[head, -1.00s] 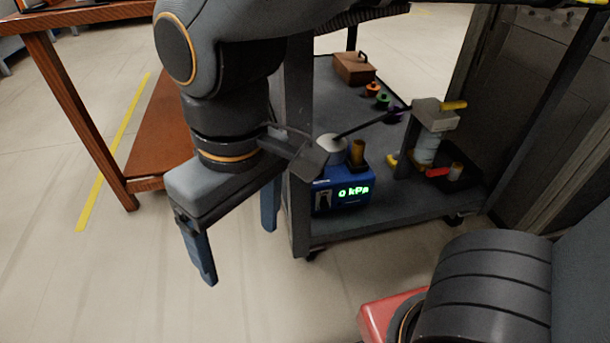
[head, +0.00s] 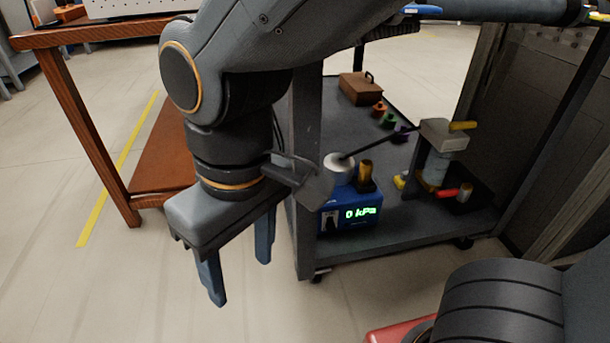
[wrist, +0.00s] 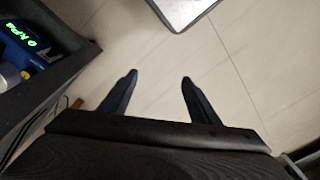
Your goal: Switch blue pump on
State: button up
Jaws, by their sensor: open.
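The blue pump (head: 345,207) stands on the lower shelf of a grey cart, its green display reading 0 kPa. A dark switch (head: 331,222) shows on its front face, left of the display; its position is too small to tell. The pump also shows at the upper left of the wrist view (wrist: 22,42). My gripper (head: 242,283) is open and empty, pointing down, in front of and left of the pump and apart from it. In the wrist view my two fingers (wrist: 158,80) are spread over bare floor.
The cart's upright post (head: 304,150) stands between my gripper and the pump's left side. A grey device with a yellow handle (head: 445,135) is on the shelf (head: 375,228) to the right. A brown box (head: 361,88) sits behind. A wooden table (head: 85,120) is at left.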

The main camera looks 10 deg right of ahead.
jog(key=shift+r+p, duration=0.5)
jog(key=shift+r, duration=0.1)
jog(key=c, duration=0.7)
jog(key=shift+d+r+m+p, duration=0.1)
jog(key=shift+r+m+p, duration=0.3)
jog(key=shift+r+p, duration=0.45)
grip_shut()
jog(key=shift+d+r+m+y+p, duration=0.15)
jog(key=shift+r+m+y+p, duration=0.2)
jog(key=shift+r+p, duration=0.85)
jog(key=shift+r, duration=0.1)
